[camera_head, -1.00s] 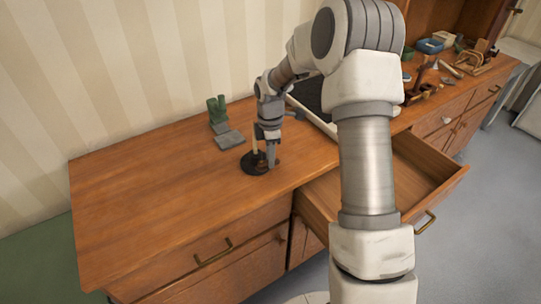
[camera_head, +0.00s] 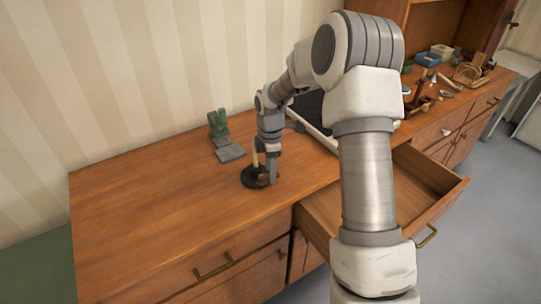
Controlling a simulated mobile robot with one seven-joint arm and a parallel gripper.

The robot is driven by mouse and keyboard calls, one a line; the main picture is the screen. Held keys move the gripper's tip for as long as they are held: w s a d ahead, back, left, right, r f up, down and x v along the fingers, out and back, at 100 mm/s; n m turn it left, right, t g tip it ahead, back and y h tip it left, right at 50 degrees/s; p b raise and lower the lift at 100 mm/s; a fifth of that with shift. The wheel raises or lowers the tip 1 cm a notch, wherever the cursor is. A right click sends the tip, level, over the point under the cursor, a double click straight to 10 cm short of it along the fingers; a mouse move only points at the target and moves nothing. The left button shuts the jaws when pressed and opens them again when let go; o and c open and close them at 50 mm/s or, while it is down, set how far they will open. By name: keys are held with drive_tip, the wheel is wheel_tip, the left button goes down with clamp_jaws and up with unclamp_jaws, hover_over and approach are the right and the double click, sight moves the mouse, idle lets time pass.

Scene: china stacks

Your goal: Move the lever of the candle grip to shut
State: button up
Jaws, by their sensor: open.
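The candle grip is a dark round holder (camera_head: 250,180) on the wooden cabinet top. A pale candle (camera_head: 255,157) stands upright in it. My gripper (camera_head: 271,181) points down at the right side of the holder, with its fingertips close to the holder's edge. I cannot tell whether they touch it. My gripper is open. The lever is too small and dark to make out, and my gripper covers the holder's right side.
A green figure on a grey base (camera_head: 228,150) stands behind the holder. A dark tray with a pale rim (camera_head: 322,138) lies behind my arm. A drawer (camera_head: 420,185) is pulled out at the right. The cabinet top (camera_head: 140,210) is clear on the left.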

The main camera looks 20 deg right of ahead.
wheel_tip(320, 180, up, 17)
drive_tip(key=p, duration=0.1)
drive_tip(key=shift+p, duration=0.3)
drive_tip(key=shift+r, duration=0.1)
idle(0.4)
